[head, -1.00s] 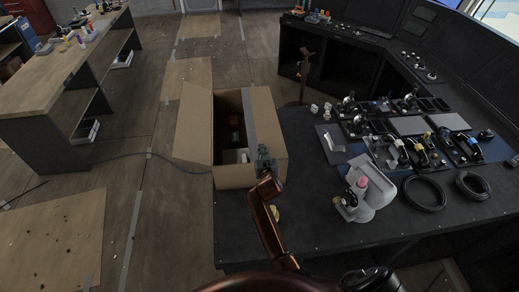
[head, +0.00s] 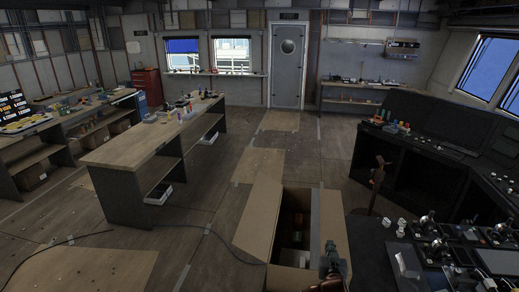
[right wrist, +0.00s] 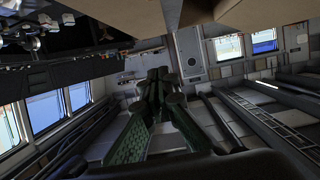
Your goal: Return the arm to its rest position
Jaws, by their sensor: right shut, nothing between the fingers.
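My right gripper (head: 330,262) shows at the bottom of the head view, at the near right corner of the open cardboard box (head: 260,222). In the picture it overlaps the box's near side; I cannot tell whether it touches. In the right wrist view its green fingers (right wrist: 160,78) are together with nothing between them. Most of my right arm is below the head view's edge. My left gripper is in neither view now.
The dark console (head: 403,165) with levers and small parts stands to the right of the box. A brown post (head: 376,190) rises beside it. A wooden workbench (head: 150,140) stands at left. Open floor (head: 270,150) lies beyond the box, and a cable (head: 205,229) crosses the floor.

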